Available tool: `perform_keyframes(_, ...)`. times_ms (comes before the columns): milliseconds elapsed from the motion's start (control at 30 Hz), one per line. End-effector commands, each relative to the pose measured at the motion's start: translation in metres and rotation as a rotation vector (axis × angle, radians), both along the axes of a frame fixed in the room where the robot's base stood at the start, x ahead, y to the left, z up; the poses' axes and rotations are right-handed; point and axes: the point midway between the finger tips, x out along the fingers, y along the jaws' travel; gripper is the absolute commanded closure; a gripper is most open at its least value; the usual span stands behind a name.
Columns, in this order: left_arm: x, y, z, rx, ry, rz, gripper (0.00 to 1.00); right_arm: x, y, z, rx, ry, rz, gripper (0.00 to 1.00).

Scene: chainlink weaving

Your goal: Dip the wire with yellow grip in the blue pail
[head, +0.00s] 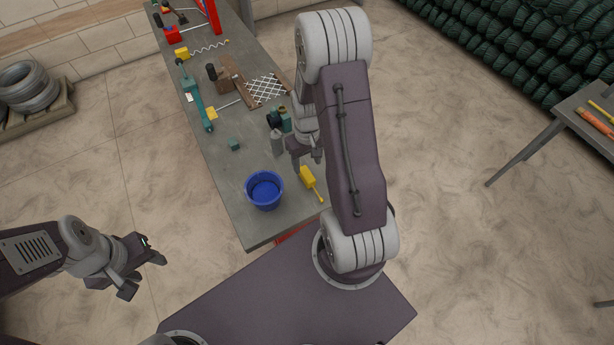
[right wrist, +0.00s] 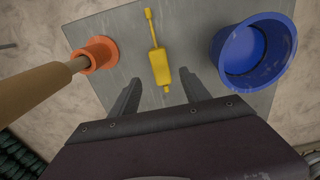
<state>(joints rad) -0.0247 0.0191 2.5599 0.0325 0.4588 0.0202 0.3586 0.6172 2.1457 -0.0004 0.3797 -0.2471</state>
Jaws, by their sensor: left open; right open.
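The blue pail (head: 265,190) stands upright near the table's front end; it also shows at the upper right of the right wrist view (right wrist: 224,68). A yellow grip with a thin yellow stem (head: 308,177) lies right of the pail. In the right wrist view this yellow piece (right wrist: 160,66) lies flat, ahead of and between the fingers. My right gripper (right wrist: 159,90) is open and empty above the table, apart from it. My left gripper (head: 145,270) is open and empty over the floor at left. Two more yellow grips (head: 182,53) (head: 211,113) with pale wires lie farther back.
An orange piece with a brown handle (right wrist: 95,55) stands close left in the right wrist view. Bare tabletop lies left of the pail.

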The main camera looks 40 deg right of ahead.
Motion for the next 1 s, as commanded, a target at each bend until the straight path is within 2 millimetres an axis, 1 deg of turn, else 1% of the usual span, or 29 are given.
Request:
perform_keyframes(33, 0.0, 0.0, -0.001, 0.0, 0.0, 0.0, 0.54, -0.001, 0.001, -0.01, 0.001, 0.004, 0.0, 0.45)
perform_keyframes(100, 0.0, 0.0, -0.002, 0.0, 0.0, 0.0, 0.54, -0.001, 0.0, -0.017, 0.001, 0.002, 0.0, 0.45)
perform_keyframes(267, 0.0, 0.0, -0.002, 0.0, 0.0, 0.0, 0.54, 0.0, 0.001, -0.022, 0.0, 0.0, 0.0, 0.45)
perform_keyframes(433, 0.0, 0.0, -0.003, 0.0, 0.0, 0.0, 0.54, -0.005, 0.003, -0.052, 0.002, 0.005, 0.0, 0.45)
perform_keyframes(533, 0.0, 0.0, -0.004, 0.0, 0.0, 0.0, 0.54, -0.005, 0.002, -0.067, 0.001, 0.003, 0.0, 0.45)
perform_keyframes(633, 0.0, 0.0, -0.004, 0.0, 0.0, 0.0, 0.54, -0.004, 0.002, -0.072, 0.0, 0.0, 0.0, 0.45)
perform_keyframes(800, 0.0, 0.0, -0.004, 0.0, 0.0, 0.0, 0.54, -0.004, 0.002, -0.072, 0.0, -0.001, 0.0, 0.45)
perform_keyframes(833, 0.0, 0.0, -0.004, 0.0, 0.0, 0.0, 0.54, -0.004, 0.002, -0.072, 0.0, -0.001, 0.0, 0.51)
perform_keyframes(867, 0.0, 0.0, -0.004, 0.0, 0.0, 0.0, 0.54, -0.004, 0.002, -0.072, 0.0, -0.001, 0.0, 0.59)
perform_keyframes(900, 0.0, 0.0, -0.004, 0.0, 0.0, 0.0, 0.54, -0.004, 0.002, -0.072, 0.0, -0.001, 0.0, 0.71)
perform_keyframes(967, 0.0, 0.0, -0.004, 0.0, 0.0, 0.0, 0.54, -0.004, 0.002, -0.072, 0.0, -0.001, 0.0, 0.87)
perform_keyframes(1000, 0.0, 0.0, -0.004, 0.0, 0.0, 0.0, 0.54, -0.004, 0.002, -0.072, 0.0, -0.001, 0.0, 0.98)
